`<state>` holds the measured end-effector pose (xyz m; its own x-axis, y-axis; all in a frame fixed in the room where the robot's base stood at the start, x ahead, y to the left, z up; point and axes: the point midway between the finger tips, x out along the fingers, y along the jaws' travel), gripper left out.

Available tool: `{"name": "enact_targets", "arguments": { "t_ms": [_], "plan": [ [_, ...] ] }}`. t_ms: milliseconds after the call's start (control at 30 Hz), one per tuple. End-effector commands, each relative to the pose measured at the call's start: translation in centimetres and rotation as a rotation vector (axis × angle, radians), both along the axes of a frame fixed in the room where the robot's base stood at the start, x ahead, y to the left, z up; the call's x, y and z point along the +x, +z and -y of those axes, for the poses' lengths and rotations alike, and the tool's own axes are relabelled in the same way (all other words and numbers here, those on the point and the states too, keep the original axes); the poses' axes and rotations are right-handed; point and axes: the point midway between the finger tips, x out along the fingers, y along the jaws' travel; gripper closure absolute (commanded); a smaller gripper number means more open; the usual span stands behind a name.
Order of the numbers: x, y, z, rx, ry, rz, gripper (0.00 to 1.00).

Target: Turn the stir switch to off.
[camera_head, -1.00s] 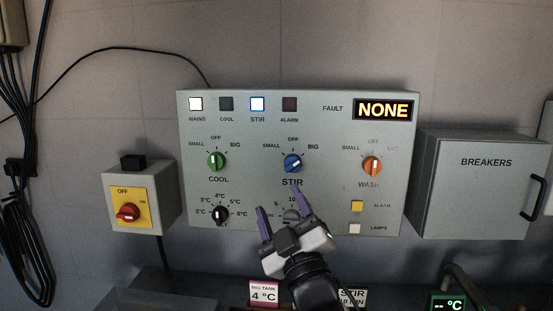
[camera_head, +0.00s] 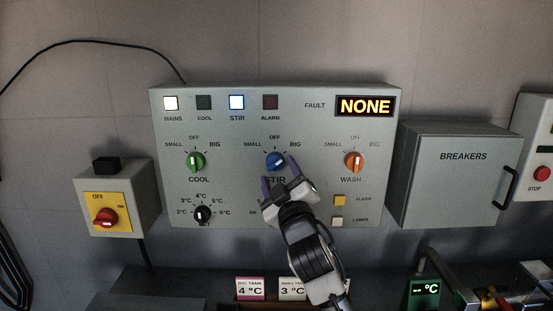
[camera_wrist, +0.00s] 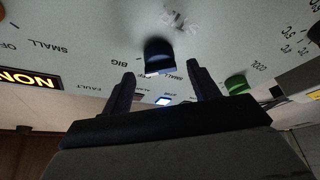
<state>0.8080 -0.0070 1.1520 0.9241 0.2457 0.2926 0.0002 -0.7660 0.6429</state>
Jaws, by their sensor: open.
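The blue stir knob (camera_head: 276,160) is in the middle of the grey control panel (camera_head: 340,195), with SMALL, OFF and BIG marked around it. Its pointer is hard to read now; a second ago it leaned right, toward BIG. The STIR lamp (camera_head: 237,102) above is lit blue-white. My gripper (camera_head: 279,170) is open just below and in front of the knob, its fingers partly covering the STIR label. In the wrist view the blue knob (camera_wrist: 158,52) lies between the two fingertips (camera_wrist: 160,72), with no visible contact.
The green cool knob (camera_head: 196,161) is to the left and the orange wash knob (camera_head: 354,160) to the right. A black temperature knob (camera_head: 203,215) is lower left. A red mains switch (camera_head: 104,217) and a breakers box (camera_head: 455,180) flank the panel. The fault display (camera_head: 365,106) reads NONE.

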Motion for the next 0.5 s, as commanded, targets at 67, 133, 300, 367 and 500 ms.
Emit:
{"name": "enact_targets", "arguments": {
  "t_ms": [67,133,300,367,500],
  "plan": [
    [1.1,0.6,-0.3,-0.002,0.001,-0.001,0.4],
    [1.8,0.7,-0.5,0.0,0.001,-0.001,0.4],
    [2.6,0.9,-0.7,0.0,0.0,0.0,0.4],
    [2.6,0.8,-0.7,0.0,0.001,0.001,0.4],
    [2.6,0.8,-0.7,0.0,0.0,0.001,0.4]
  ]
}}
